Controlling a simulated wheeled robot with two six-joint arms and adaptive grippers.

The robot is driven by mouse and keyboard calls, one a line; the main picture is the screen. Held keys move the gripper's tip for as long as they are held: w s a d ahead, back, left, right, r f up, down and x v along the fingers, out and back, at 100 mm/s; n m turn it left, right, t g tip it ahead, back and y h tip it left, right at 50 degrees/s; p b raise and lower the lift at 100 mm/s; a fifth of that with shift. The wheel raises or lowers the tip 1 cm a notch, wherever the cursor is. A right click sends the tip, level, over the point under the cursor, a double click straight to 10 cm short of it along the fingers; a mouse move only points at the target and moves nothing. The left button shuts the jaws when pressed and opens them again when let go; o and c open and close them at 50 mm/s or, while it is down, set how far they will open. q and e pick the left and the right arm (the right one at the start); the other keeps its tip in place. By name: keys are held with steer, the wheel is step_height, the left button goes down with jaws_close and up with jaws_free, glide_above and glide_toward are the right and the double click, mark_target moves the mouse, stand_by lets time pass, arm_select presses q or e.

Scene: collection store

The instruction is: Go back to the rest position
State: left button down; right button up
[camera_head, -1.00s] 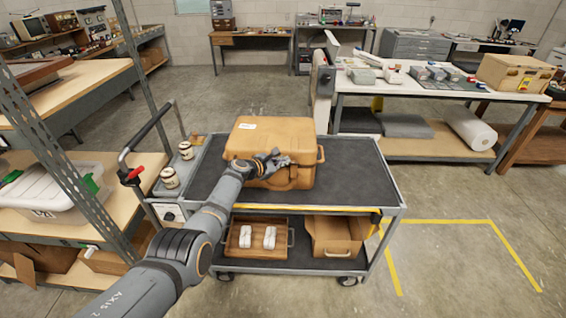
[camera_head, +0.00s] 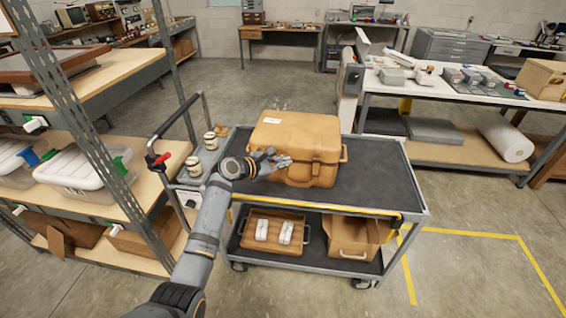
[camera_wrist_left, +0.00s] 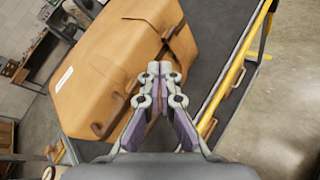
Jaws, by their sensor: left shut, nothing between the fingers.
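My left gripper (camera_head: 281,161) is shut and empty in the head view, in front of the near left side of a tan case (camera_head: 297,135). In the left wrist view its fingertips (camera_wrist_left: 160,70) are together, over the case (camera_wrist_left: 118,65). I cannot tell whether the fingers touch the case. The case is closed and stands on the dark top of a grey cart (camera_head: 385,190). My right gripper is not in view.
Two jars (camera_head: 210,141) stand at the cart's left end. A wooden tray (camera_head: 252,241) and an open box (camera_head: 345,240) are on its lower shelf. Shelving (camera_head: 120,185) stands close at left, a workbench (camera_head: 440,90) at right. Yellow lines mark clear floor at right.

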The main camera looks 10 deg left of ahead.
arm_select(q)
steer(key=shift+s, duration=0.1)
steer(key=s+a+f+m+g+y, duration=0.1)
steer(key=s+a+f, duration=0.1)
steer(key=f, duration=0.5)
steer(key=s+a+f+m+y, duration=0.1)
steer(key=s+a+f+y, duration=0.15)
steer(key=f, duration=0.55)
steer(key=s+a+f+m+g+y, duration=0.1)
steer(key=s+f, duration=0.2)
steer(key=f, duration=0.4)
steer(key=s+a+f+m+g+y, duration=0.1)
steer(key=s+a+f+m, duration=0.2)
steer(key=s+f, duration=0.45)
steer(key=s+a+f+m+g+y, duration=0.1)
steer(key=s+a+f+m+g, duration=0.15)
steer(key=s+f, duration=0.5)
steer(key=s+a+f+m+g+y, duration=0.1)
steer(key=s+f+m, duration=0.3)
steer(key=s, duration=0.8)
steer(key=s+a+f+m+g+y, duration=0.1)
steer(key=s+a+f+m, duration=0.2)
steer(key=s, duration=1)
steer(key=s+a+f+m+g+y, duration=0.1)
steer(key=s+a+f+m+g, duration=0.1)
steer(key=s+f+m, duration=0.5)
steer(key=s+a+f, duration=0.1)
steer(key=s+f, duration=0.3)
steer(key=s, duration=0.1)
steer(key=shift+s, duration=0.3)
